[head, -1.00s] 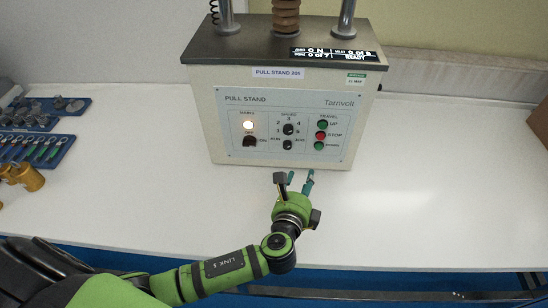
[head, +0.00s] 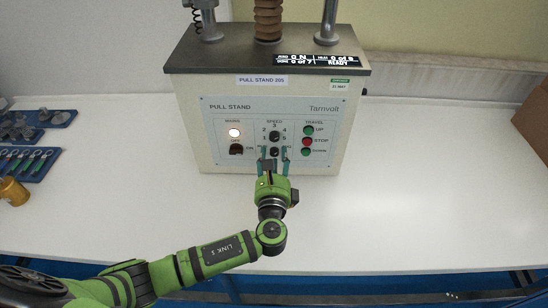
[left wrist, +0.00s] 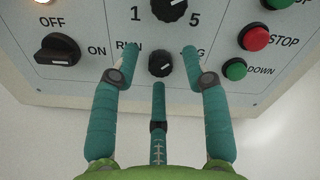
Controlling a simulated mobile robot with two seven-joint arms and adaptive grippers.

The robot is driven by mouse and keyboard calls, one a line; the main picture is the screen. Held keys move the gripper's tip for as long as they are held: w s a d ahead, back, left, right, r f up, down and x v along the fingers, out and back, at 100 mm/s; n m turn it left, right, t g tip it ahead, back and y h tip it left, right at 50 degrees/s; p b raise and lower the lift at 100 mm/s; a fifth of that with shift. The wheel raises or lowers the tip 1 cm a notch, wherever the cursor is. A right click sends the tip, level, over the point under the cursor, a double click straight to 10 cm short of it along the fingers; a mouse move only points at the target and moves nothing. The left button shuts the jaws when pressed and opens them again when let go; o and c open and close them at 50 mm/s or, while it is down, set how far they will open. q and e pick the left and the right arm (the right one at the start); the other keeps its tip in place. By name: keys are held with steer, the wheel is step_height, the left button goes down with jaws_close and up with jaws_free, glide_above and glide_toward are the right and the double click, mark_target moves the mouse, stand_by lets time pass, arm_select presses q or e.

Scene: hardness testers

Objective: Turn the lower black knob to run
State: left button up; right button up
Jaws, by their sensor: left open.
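The lower black knob (head: 274,152) is on the front panel of the pull stand (head: 188,120), below the speed knob (head: 274,136). In the left wrist view the lower knob (left wrist: 161,64) sits between RUN on its left and a partly hidden label on its right. My left gripper (head: 273,158) is open at the panel. In the left wrist view its teal fingers (left wrist: 158,62) stand on either side of the lower knob, with a gap on each side. A third teal finger points up from below the knob. My right gripper is not in view.
The mains switch (head: 236,149) with a lit lamp (head: 234,132) is left of the knobs. The green UP, red STOP (head: 307,142) and green DOWN buttons are on the right. Blue trays of tools (head: 38,170) lie far left. The white bench is clear in front.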

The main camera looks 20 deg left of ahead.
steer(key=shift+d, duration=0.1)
arm_select(q)
jaws_close()
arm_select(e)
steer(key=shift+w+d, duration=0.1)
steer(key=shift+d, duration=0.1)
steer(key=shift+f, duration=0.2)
arm_select(q)
steer(key=n+b, duration=0.3)
steer(key=shift+f+n, duration=0.2)
steer(key=shift+n, duration=0.1)
steer(key=n+b, duration=0.4)
steer(key=n, duration=0.1)
steer(key=shift+n, duration=0.3)
steer(key=n+b, duration=0.3)
steer(key=n, duration=0.1)
steer(key=shift+r+n+b, duration=0.15)
steer(key=shift+n+b, duration=0.55)
steer(key=shift+n, duration=0.5)
steer(key=shift+r+n+b, duration=0.1)
steer(key=shift+n+b, duration=0.55)
steer(key=shift+n, duration=0.55)
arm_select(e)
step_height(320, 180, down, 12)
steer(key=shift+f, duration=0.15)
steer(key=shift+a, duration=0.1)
